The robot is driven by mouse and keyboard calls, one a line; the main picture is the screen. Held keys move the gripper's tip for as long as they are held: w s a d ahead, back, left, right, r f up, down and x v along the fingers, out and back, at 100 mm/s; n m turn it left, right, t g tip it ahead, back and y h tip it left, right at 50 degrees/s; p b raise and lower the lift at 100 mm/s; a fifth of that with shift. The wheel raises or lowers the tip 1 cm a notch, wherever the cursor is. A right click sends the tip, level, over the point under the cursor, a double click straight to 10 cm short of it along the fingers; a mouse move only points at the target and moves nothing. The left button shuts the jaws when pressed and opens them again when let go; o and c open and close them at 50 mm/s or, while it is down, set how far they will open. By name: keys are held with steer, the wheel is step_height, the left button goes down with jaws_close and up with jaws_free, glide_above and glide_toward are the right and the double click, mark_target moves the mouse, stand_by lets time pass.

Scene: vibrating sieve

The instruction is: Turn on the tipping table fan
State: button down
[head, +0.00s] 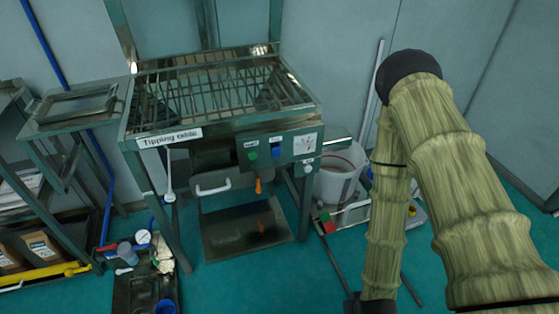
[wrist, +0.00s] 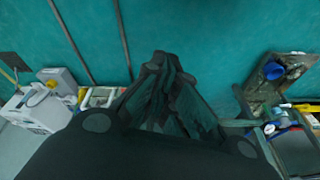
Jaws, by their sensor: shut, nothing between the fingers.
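The tipping table (head: 225,122) stands left of centre in the head view, with a metal grate on top and a white "Tipping table" label (head: 170,138). Its front right carries a control panel (head: 290,145) with a green button (head: 252,155), a blue button (head: 276,152) and a white switch or socket (head: 308,168). I cannot tell which control is the fan's. My gripper (wrist: 163,62) is shut and empty in the wrist view, pointing over the green floor. In the head view only my arm shows clearly, right of the table, with its lower end at the bottom edge.
An orange handle (head: 258,187) hangs below the panel. A white bucket (head: 339,172) and a low tray of items (head: 410,212) stand right of the table. A side table (head: 70,112) and another tray (head: 130,290) with a blue cup are left. Space before the panel is clear.

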mark_target(276, 152)
steer(key=w+a+r+n+t+y+b, duration=0.1)
steer(key=w+a+r+t+b, duration=0.15)
steer(key=w, duration=0.45)
steer(key=w+a+r+t+y+b, duration=0.1)
steer(key=w+a+t+b, duration=0.25)
steer(key=w, duration=0.35)
steer(key=w+a+r+n+t+b, duration=0.1)
steer(key=w+a+r+t+b, duration=0.15)
steer(key=w, duration=0.55)
steer(key=w+a+r+t+y+b, duration=0.2)
steer(key=w+a+r+t, duration=0.2)
steer(key=r, duration=0.3)
steer(key=w+a+r+n+t+y+b, duration=0.1)
steer(key=w+a+r+t+b, duration=0.2)
steer(key=r, duration=0.4)
steer(key=shift+w+a+t+y, duration=0.35)
steer(key=shift+a+y, duration=0.05)
steer(key=shift+a, duration=0.15)
steer(key=shift+w+r, duration=0.1)
steer(key=x, duration=1.4)
steer(key=shift+d, duration=0.1)
